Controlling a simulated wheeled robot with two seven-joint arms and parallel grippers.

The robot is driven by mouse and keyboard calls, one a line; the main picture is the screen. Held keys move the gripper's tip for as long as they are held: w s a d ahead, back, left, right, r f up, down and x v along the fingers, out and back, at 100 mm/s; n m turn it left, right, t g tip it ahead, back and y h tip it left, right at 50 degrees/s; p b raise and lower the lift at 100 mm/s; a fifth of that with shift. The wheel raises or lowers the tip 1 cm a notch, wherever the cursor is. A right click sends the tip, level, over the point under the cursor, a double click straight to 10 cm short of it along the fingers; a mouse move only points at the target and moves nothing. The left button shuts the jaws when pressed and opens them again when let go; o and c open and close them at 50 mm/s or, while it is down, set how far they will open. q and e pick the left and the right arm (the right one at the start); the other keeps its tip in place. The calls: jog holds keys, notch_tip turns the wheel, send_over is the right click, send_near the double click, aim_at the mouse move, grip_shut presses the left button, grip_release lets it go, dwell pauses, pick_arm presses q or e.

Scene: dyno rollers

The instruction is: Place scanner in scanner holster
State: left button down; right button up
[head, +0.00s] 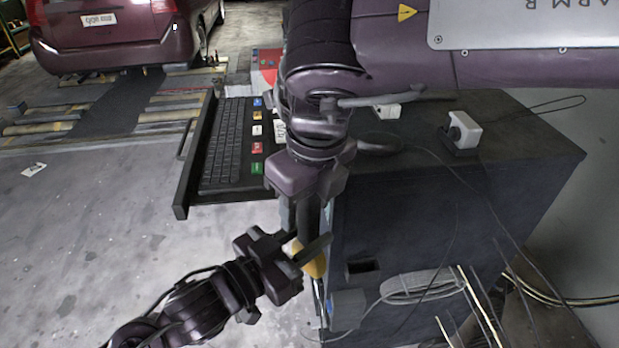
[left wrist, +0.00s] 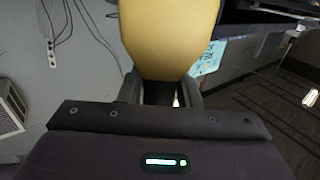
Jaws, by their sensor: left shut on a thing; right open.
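The yellow scanner (head: 316,265) is between the fingers of my left gripper (head: 308,248), beside the front of the dark cabinet. In the left wrist view the scanner (left wrist: 168,38) fills the top middle, with the left gripper's fingers (left wrist: 160,94) at either side of its lower end. My right gripper (head: 306,218) points down just above the scanner and is open. I cannot tell whether it touches the scanner. A small dark holder with an opening (head: 362,270) is on the cabinet's side and may be the holster. Part of the scanner is hidden by the left gripper.
The dark cabinet (head: 430,225) stands at the right, with a coiled grey cable (head: 422,286) and loose cables on its side. A keyboard (head: 228,145) lies on a pulled-out tray (head: 184,190). A maroon car (head: 110,35) stands at the back left.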

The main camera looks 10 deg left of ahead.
jog(key=shift+a+f, duration=0.1)
jog(key=shift+f, duration=0.7)
jog(key=shift+c, duration=0.2)
grip_shut()
pick_arm(q)
jog(key=c, duration=1)
grip_release()
jog(key=shift+o, duration=0.2)
pick_arm(e)
jog(key=shift+w, duration=0.1)
